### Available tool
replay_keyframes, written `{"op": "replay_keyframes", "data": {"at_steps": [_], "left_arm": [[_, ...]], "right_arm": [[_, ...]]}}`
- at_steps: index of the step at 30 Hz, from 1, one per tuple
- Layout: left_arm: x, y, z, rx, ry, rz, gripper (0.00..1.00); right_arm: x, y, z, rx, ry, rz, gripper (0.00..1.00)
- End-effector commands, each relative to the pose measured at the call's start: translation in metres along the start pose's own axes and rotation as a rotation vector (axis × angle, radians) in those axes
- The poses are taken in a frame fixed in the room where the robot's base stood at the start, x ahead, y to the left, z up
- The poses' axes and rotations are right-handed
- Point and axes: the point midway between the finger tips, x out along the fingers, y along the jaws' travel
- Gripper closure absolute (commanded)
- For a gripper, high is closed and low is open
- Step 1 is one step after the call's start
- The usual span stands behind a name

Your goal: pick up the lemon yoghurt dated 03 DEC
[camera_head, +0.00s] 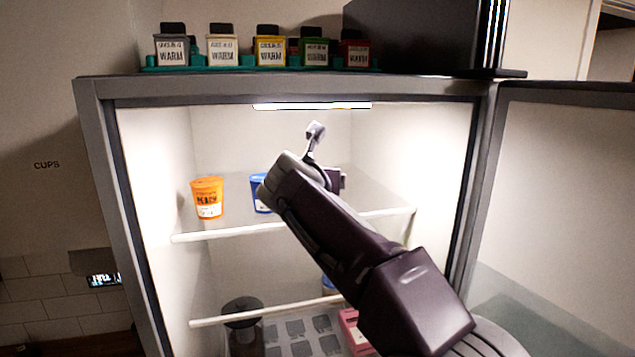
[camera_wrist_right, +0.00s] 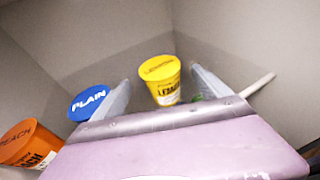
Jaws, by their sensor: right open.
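In the right wrist view a yellow lemon yoghurt cup (camera_wrist_right: 161,82) stands upright, showing its lid and front label; no date is readable. My right gripper (camera_wrist_right: 160,77) is open, with one finger on each side of the cup in the picture. I cannot tell whether the cup lies fully between the fingers or farther beyond them. In the head view my right arm reaches into the open fridge above the upper shelf; a fingertip of the gripper (camera_head: 315,132) shows, and no yellow cup is visible there. My left gripper is not in view.
A blue plain cup (camera_wrist_right: 88,103) stands just left of the left finger, and an orange peach cup (camera_head: 207,197) farther left. A lower shelf holds a dark jar (camera_head: 243,325) and a pink box (camera_head: 354,332). The fridge door (camera_head: 560,180) is open at right.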

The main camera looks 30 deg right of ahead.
Motion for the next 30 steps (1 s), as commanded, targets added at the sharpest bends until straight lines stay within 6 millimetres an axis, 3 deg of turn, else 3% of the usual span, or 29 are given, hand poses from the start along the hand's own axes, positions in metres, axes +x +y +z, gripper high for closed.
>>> {"op": "replay_keyframes", "data": {"at_steps": [7, 15, 22, 30], "left_arm": [[-0.008, 0.0, -0.001, 0.0, 0.0, 0.0, 0.64], [-0.022, 0.001, -0.003, 0.0, 0.001, 0.0, 0.64], [-0.021, 0.001, -0.003, 0.0, 0.0, 0.0, 0.64], [-0.021, 0.001, -0.003, 0.0, 0.0, 0.0, 0.64]], "right_arm": [[0.017, -0.001, 0.0, -0.001, 0.004, -0.004, 0.13], [0.058, -0.001, -0.002, 0.0, 0.002, -0.001, 0.13], [0.061, -0.001, -0.004, 0.0, 0.001, 0.0, 0.13], [0.06, -0.001, -0.004, 0.0, 0.001, 0.0, 0.85]]}}
